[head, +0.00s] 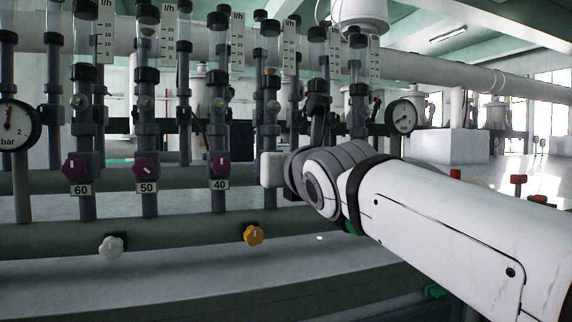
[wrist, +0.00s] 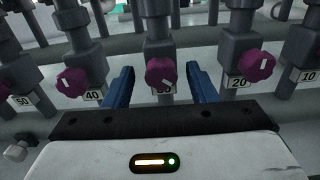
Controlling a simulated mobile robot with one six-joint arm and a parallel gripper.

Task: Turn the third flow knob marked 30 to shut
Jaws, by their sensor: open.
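The purple knob marked 30 (wrist: 161,72) sits on a grey column in the middle of the wrist view. It has a slanting white pointer mark. Its number plate (wrist: 163,88) is partly covered by the knob and hard to read. My gripper (wrist: 160,73) is open, with one blue finger to the left of the knob and one to its right. Gaps show between the fingers and the knob, and I cannot tell how deep the fingers reach past it. In the head view my arm hides this knob and my fingers.
Purple knobs 40 (wrist: 82,81) and 20 (wrist: 256,66) flank the gripper closely. Knobs 60 (head: 74,168) and 50 (head: 146,167) are further left. White (head: 111,246) and orange (head: 253,235) knobs sit on the lower pipe. Gauges (head: 404,116) stand among the pipes.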

